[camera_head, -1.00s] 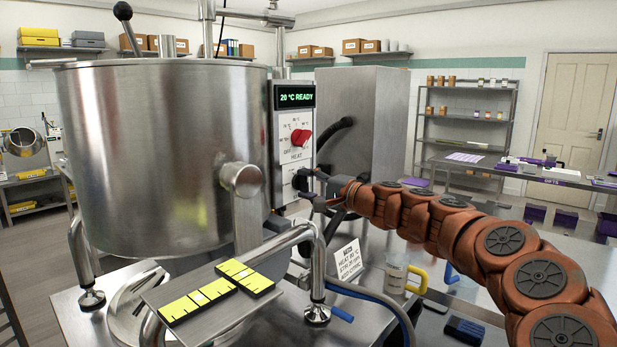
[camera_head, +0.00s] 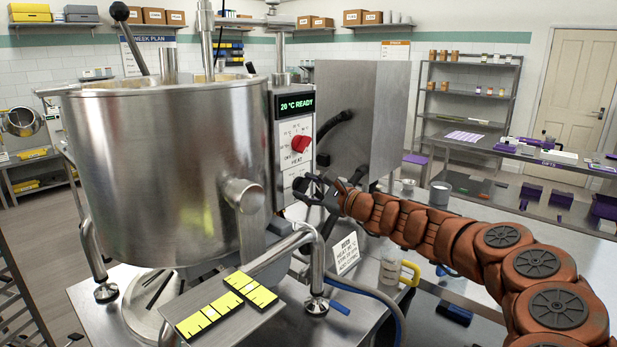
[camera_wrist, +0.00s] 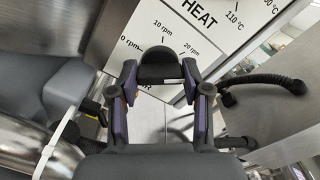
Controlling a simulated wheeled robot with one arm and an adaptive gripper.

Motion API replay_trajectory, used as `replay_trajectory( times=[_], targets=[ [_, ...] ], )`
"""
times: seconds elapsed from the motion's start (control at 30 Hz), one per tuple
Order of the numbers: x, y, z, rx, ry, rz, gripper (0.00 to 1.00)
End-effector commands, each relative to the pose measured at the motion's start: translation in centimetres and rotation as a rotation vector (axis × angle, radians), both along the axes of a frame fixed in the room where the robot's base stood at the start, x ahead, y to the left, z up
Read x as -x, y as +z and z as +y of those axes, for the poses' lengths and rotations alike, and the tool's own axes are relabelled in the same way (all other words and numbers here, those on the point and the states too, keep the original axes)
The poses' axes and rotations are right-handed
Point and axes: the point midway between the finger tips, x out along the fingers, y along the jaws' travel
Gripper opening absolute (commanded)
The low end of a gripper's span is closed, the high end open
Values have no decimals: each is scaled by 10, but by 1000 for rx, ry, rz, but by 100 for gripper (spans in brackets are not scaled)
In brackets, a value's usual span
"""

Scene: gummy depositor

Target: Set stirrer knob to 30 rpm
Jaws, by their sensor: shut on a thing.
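The stirrer knob (camera_wrist: 160,67) is black and sits on a white dial plate below the HEAT lettering in the wrist view. Marks 0 rpm, 10 rpm and 20 rpm show around it; a 30 rpm mark is not visible. My gripper (camera_wrist: 158,82) is shut on the knob, with a purple-padded finger on each side. The knob's pointer cannot be made out. In the head view my gripper (camera_head: 314,187) is at the lower part of the control panel (camera_head: 284,172) and hides the knob there.
The red heat knob (camera_head: 300,145) is just above, below a display reading 20 °C READY (camera_head: 296,104). The steel kettle (camera_head: 165,180) stands left of the panel. A black hose (camera_wrist: 265,82) runs close to the right finger. A jug (camera_head: 392,270) and sign (camera_head: 346,254) stand below my arm.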

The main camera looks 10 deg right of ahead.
Motion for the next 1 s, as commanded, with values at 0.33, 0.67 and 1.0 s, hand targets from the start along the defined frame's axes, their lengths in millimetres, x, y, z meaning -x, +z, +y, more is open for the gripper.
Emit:
replay_trajectory(
  times=[0.33,0.67,1.0],
  targets=[
    [0,3,-2,-261,-3,191,13],
    [0,1,0,-450,-1,329,13],
    [0,-1,0,-539,-1,393,13]
  ],
)
